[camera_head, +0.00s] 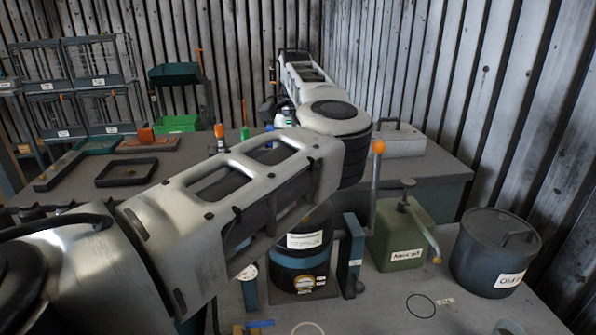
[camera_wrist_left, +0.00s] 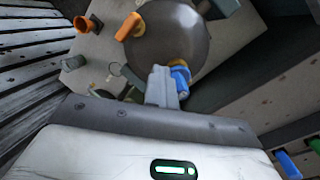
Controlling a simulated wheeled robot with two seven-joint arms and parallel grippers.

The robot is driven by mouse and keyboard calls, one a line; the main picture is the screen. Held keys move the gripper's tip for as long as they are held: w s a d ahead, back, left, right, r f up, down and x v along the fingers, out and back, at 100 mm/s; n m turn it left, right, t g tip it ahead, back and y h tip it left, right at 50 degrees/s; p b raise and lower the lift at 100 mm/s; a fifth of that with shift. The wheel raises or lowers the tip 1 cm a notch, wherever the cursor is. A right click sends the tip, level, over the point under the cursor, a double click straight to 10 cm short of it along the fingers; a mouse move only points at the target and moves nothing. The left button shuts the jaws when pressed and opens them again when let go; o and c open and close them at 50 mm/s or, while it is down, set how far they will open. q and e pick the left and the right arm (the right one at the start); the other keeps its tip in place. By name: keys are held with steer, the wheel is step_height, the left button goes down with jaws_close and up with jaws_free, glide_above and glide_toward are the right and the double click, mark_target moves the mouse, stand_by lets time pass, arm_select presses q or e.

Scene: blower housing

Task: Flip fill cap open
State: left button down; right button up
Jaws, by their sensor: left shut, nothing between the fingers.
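In the left wrist view my left gripper (camera_wrist_left: 160,86) is shut and empty, its grey fingers pointing at a dark round housing (camera_wrist_left: 168,40). A small blue part with a yellow ring (camera_wrist_left: 180,78) sits right beside the fingertips; I cannot tell whether they touch. An orange part (camera_wrist_left: 129,27) stands out from the housing's upper left side. I cannot tell which of these is the fill cap or whether it is open. In the head view a dark, blue-banded cylinder (camera_head: 300,262) stands partly behind my left arm, and the left gripper is hidden. My right gripper is not in view.
A green "New oil" can (camera_head: 402,235) and a dark waste-oil drum (camera_head: 492,255) stand to the right. An upright lever with an orange knob (camera_head: 378,147) rises beside the cylinder. Behind are a dark tray (camera_head: 126,181) and a green bin (camera_head: 177,124).

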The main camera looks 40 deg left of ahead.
arm_select(q)
steer(key=w+a+y, duration=0.1)
steer(key=w+a+t, duration=0.1)
steer(key=a, duration=0.1)
steer(key=a+f+y, duration=0.1)
steer(key=shift+w+a+f+t+y, duration=0.1)
steer(key=shift+w+a+t+y, duration=0.2)
steer(key=shift+w+a+t, duration=0.1)
steer(key=shift+s+d+r+p, duration=0.15)
steer(key=shift+r+p, duration=0.15)
steer(key=shift+r, duration=0.2)
steer(key=shift+d+r+p, duration=0.1)
steer(key=shift+r+p, duration=0.2)
steer(key=shift+r, duration=0.2)
steer(key=shift+s+d+r+p, duration=0.15)
steer(key=shift+r+p, duration=0.5)
steer(key=shift+r, duration=0.75)
steer(key=shift+d+r+p, duration=0.2)
steer(key=shift+r+p, duration=0.45)
steer(key=shift+r, duration=0.7)
